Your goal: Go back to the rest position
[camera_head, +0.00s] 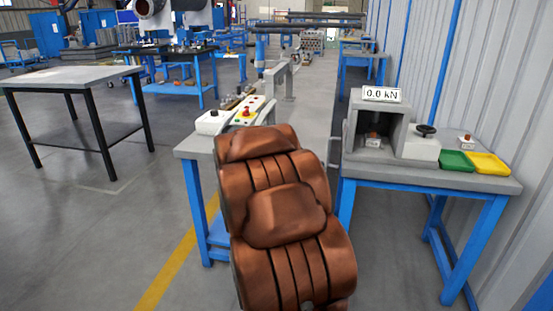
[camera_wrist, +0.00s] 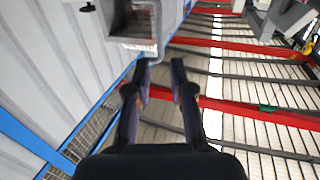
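My gripper (camera_wrist: 161,66) shows in the wrist view, its two dark fingers apart with nothing between them. It is in the air, with red roof beams and bright roof panels behind it. In the head view my brown arm fills the lower middle and my gripper is not seen.
A control box (camera_head: 246,113) with a red button stands behind my arm. A grey table (camera_head: 70,75) stands left; open floor lies between.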

